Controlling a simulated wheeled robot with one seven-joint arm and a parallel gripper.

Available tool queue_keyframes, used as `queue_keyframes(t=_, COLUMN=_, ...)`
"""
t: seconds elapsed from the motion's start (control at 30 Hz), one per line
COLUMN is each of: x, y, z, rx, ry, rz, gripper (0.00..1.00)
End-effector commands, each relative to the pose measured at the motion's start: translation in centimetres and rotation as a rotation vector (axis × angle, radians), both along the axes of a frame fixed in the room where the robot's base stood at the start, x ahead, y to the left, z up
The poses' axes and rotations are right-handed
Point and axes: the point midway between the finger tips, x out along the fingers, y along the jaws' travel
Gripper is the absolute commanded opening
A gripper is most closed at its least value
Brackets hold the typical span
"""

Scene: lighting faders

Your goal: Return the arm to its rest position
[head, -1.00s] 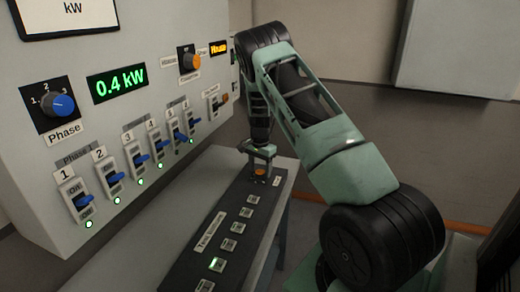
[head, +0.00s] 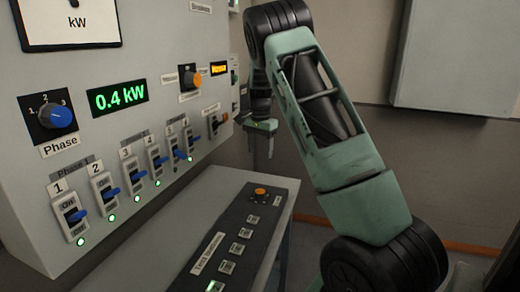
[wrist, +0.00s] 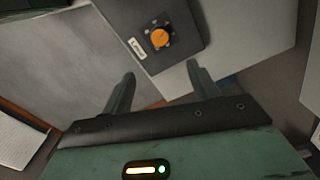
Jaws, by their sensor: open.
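My gripper (head: 262,143) hangs in the air at the end of my green and black arm, above and behind the far end of the table. In the wrist view its two fingers (wrist: 160,85) stand apart with nothing between them. The orange knob (wrist: 160,38) on the dark button box shows beyond the fingertips, apart from them. In the head view the same knob (head: 260,191) sits at the far end of the button box (head: 232,240), below my gripper.
A grey panel (head: 120,120) with breaker switches, dials and a green 0.4 kW display stands at the left. The grey table (head: 170,225) runs along it. A pale wall board (head: 460,55) hangs at the upper right. Open space lies around my gripper.

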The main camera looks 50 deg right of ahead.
Motion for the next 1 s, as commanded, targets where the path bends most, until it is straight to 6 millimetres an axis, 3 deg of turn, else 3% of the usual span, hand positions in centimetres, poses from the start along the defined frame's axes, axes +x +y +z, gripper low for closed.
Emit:
queue_keyframes(t=0.5, x=0.0, y=0.0, z=0.0, rx=0.000, ry=0.000, rz=0.000, gripper=0.60)
queue_keyframes(t=0.57, x=0.2, y=0.7, z=0.0, rx=0.005, ry=-0.003, rz=0.017, gripper=0.60)
queue_keyframes(t=0.67, x=0.7, y=3.9, z=0.3, rx=0.026, ry=-0.012, rz=0.096, gripper=0.60)
queue_keyframes(t=0.77, x=1.2, y=9.7, z=0.7, rx=0.058, ry=-0.028, rz=0.245, gripper=0.60)
queue_keyframes(t=0.87, x=0.8, y=17.0, z=1.3, rx=0.093, ry=-0.045, rz=0.442, gripper=0.60)
queue_keyframes(t=1.0, x=-1.7, y=26.9, z=2.0, rx=0.127, ry=-0.063, rz=0.736, gripper=0.60)
